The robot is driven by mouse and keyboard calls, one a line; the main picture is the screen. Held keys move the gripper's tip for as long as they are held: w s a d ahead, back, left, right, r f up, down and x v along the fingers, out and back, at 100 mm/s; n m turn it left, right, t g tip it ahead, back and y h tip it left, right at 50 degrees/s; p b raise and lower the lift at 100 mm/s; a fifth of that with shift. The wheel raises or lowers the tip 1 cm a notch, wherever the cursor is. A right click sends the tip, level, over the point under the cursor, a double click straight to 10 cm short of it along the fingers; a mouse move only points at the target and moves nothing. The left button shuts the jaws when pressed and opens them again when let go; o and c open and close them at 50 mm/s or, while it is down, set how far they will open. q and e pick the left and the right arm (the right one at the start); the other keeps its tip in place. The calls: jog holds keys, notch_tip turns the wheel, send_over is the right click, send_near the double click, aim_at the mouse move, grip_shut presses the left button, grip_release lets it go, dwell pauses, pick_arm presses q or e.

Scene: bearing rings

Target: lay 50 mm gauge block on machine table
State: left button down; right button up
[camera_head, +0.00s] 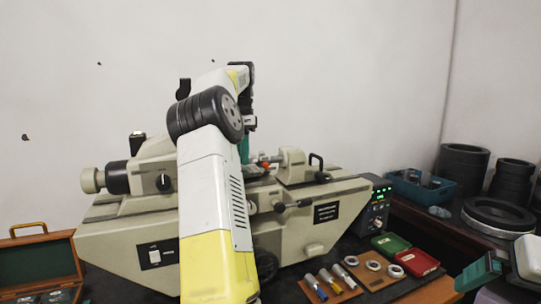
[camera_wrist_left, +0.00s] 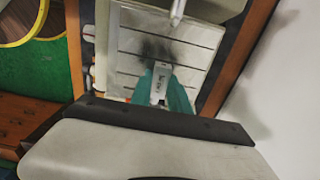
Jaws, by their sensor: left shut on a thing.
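My left gripper (camera_wrist_left: 162,88) has teal fingers and is shut on the 50 mm gauge block (camera_wrist_left: 159,82), a pale grey block with dark marking. In the left wrist view they are over the machine table (camera_wrist_left: 128,48), a light plate with dark slots. A dark shadow lies on the plate beyond the block; I cannot tell whether the block touches it. In the head view my left arm hides much of the measuring machine, and the teal of the gripper (camera_head: 243,149) shows beside the machine's middle. The block is not clear there. My right gripper (camera_head: 480,274) is partly seen at lower right.
The machine's tailstock (camera_head: 292,165) stands right of the left gripper. In front, a wooden board (camera_head: 345,294) holds rings and cylinders, with a red case (camera_head: 417,262) and green case (camera_head: 391,244) beside it. Dark rings (camera_head: 498,216) and a blue bin (camera_head: 420,190) stand at right.

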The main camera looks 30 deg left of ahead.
pick_arm(q)
jog(key=shift+f, duration=0.25)
dwell(0.4)
jog(key=c, duration=1.2)
grip_release()
jog(key=shift+o, duration=0.2)
jog(key=shift+w+d+r, duration=0.1)
jog(key=s+d+r+t+y, duration=0.1)
jog(key=d+r+t, duration=0.15)
jog(key=d, duration=0.65)
jog(key=s+d+r+t+y, duration=0.15)
jog(key=d+r, duration=0.25)
jog(key=d, duration=0.5)
jog(key=s+d+f+n+t+h, duration=0.1)
jog(key=s+d+f+n+h, duration=0.1)
jog(key=s+d+f, duration=0.5)
jog(key=s+d+f+n+t+h, duration=0.1)
jog(key=s+d+f+n, duration=0.4)
jog(key=s, duration=0.9)
jog(key=d+f+h, duration=0.1)
jog(key=d, duration=0.2)
jog(key=shift+s+d+f+h, duration=0.15)
jog(key=shift+s+f+h, duration=0.05)
jog(key=shift+f+h, duration=0.2)
